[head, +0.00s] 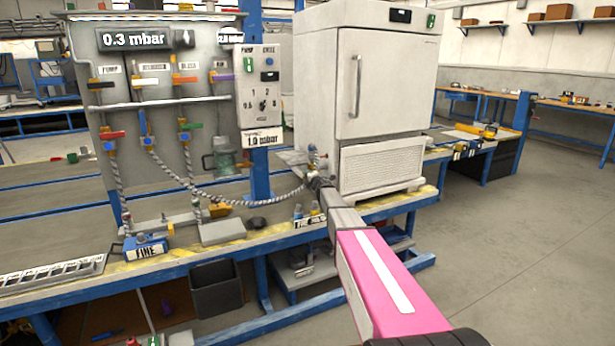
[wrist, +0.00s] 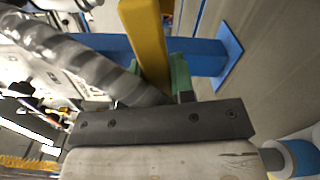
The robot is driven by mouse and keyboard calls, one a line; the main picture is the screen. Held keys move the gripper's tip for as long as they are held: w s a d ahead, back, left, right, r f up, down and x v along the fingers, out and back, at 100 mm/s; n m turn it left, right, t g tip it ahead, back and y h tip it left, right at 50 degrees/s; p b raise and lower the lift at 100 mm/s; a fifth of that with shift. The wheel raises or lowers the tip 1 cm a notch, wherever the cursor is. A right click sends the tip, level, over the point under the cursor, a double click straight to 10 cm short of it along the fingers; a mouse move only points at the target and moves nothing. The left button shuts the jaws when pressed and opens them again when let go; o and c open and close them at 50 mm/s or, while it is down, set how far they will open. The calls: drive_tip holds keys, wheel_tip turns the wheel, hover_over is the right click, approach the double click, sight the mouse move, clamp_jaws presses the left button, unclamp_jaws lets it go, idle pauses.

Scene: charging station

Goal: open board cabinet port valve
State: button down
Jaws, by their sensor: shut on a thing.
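My gripper (head: 318,178) is at the left side of the white cabinet (head: 385,90), where the grey ribbed hose (head: 240,198) ends. The small fitting there is mostly hidden by my gripper in the head view. In the wrist view, my gripper's green fingertips (wrist: 158,74) are shut on a yellow bar (wrist: 147,35), which looks like a valve handle. The ribbed hose (wrist: 85,62) runs close by on the left. The valve's body is not clear. The grey valve board (head: 165,100) stands to the left with several coloured levers.
The bench (head: 60,250) runs below with a blue frame. A blue-and-white block labelled FWE (head: 148,248) and a grey block (head: 223,231) lie on it. A dark bin (head: 217,287) hangs under its front edge. The floor at right (head: 520,250) is clear.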

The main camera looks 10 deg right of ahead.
drive_tip(key=f+n, duration=0.1)
drive_tip(key=n, duration=0.2)
drive_tip(key=shift+w+d+f+n, duration=0.1)
drive_tip(key=shift+d+f+n, duration=0.3)
drive_tip(key=shift+w+d+f+n, duration=0.2)
drive_tip(key=shift+d+f+n, duration=0.35)
drive_tip(key=shift+n, duration=1.35)
drive_tip(key=shift+w+d+f+n, duration=0.3)
drive_tip(key=shift+d+n, duration=0.6)
drive_tip(key=shift+n, duration=1)
drive_tip(key=shift+w+d+f+n, duration=0.15)
drive_tip(key=shift+d+f+n, duration=0.4)
drive_tip(key=shift+n, duration=1.35)
drive_tip(key=shift+d+r, duration=0.15)
drive_tip(key=shift+d, duration=0.1)
drive_tip(key=c, duration=1)
unclamp_jaws()
drive_tip(key=shift+o, duration=0.2)
drive_tip(key=v, duration=1)
drive_tip(key=shift+s, duration=0.4)
